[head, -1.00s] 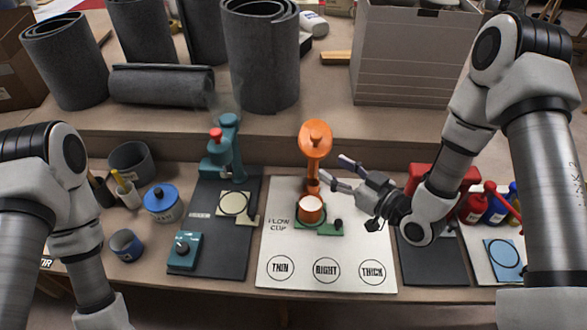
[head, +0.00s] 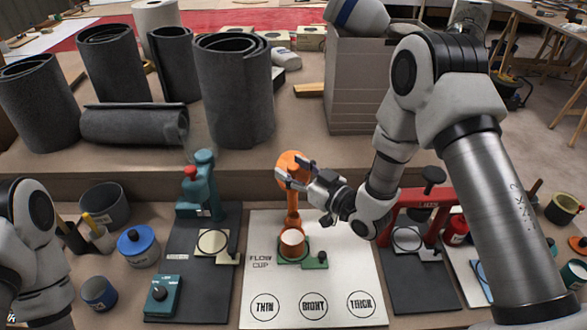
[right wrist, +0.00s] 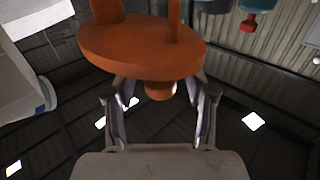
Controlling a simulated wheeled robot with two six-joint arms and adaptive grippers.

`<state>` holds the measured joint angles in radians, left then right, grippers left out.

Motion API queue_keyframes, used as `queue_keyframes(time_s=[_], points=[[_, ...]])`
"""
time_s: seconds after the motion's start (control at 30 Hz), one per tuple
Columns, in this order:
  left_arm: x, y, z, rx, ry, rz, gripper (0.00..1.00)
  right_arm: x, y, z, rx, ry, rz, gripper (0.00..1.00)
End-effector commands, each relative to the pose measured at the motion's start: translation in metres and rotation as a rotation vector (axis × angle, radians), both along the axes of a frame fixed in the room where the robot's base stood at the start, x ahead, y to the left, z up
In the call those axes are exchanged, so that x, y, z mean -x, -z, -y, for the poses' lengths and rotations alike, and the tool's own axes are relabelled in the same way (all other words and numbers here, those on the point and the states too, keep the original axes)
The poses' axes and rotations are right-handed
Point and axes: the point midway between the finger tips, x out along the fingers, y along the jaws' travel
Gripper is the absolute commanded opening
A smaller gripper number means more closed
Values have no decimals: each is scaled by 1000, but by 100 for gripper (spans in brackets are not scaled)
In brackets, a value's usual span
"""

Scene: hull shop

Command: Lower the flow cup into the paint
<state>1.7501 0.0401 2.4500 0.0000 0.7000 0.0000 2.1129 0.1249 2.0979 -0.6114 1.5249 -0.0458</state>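The orange flow cup stand (head: 291,205) stands upright on the white board marked FLOW CUP. Its rounded head (head: 285,160) is at the top. Below it an orange pot with a pale top (head: 292,238) sits on a green base (head: 314,262); I cannot make out a separate cup. My right gripper (head: 295,173) is at the head. In the right wrist view the orange head (right wrist: 140,45) shows as a disc, with a small orange knob (right wrist: 160,91) between the two fingers. The fingers are apart, with gaps beside the knob. My left gripper is out of view.
The white board (head: 340,232) has circles marked THIN, RIGHT and THICK. A teal press (head: 197,190) stands to the left and a red frame (head: 405,205) to the right. A blue-lidded pot (head: 138,245) is further left. Grey rolls (head: 232,95) stand on the raised shelf behind.

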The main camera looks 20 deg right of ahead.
Motion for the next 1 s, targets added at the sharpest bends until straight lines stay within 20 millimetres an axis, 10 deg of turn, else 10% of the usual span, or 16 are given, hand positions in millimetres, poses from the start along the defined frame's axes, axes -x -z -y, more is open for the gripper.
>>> queue_keyframes(time_s=[0.17, 0.43, 0.8, 1.0], points=[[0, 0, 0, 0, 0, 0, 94, 0, 0, 0, 0, 0, 0, 0], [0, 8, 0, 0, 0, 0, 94, 0, 11, 0, 0, 0, -1, 0], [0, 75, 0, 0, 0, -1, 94, 1, 102, 0, 1, -1, -3, 0], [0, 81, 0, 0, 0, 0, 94, 0, 115, 0, 2, -1, -4, 0]])
